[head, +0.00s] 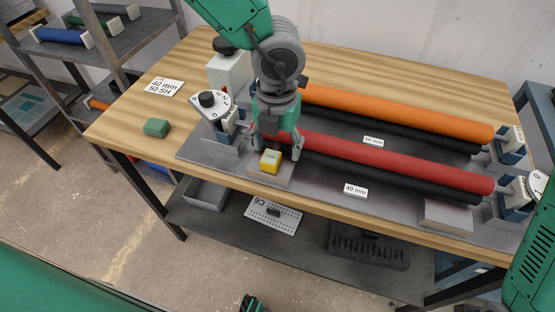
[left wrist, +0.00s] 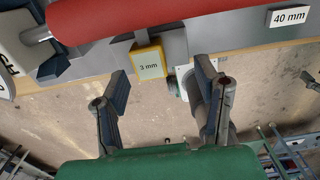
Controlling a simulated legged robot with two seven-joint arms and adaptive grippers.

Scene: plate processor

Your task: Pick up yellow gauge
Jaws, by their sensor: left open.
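The yellow gauge (head: 270,160) is a small yellow block on a grey block at the front left of the roller plate. In the left wrist view the gauge (left wrist: 150,63) shows a "3 mm" label and lies ahead of the fingers, left of the middle. My left gripper (head: 276,147) points down over the gauge, with its two fingers spread to either side of it. In the wrist view the fingers (left wrist: 162,85) are open with nothing between them, and whether they touch the gauge cannot be told.
A red roller (head: 390,162) runs right behind the gauge, with an orange roller (head: 400,112) farther back. A dial (head: 209,104) stands left of my gripper. A small green block (head: 157,127) lies on the bare wooden tabletop (head: 125,120) at left. A shelf (head: 315,243) is below.

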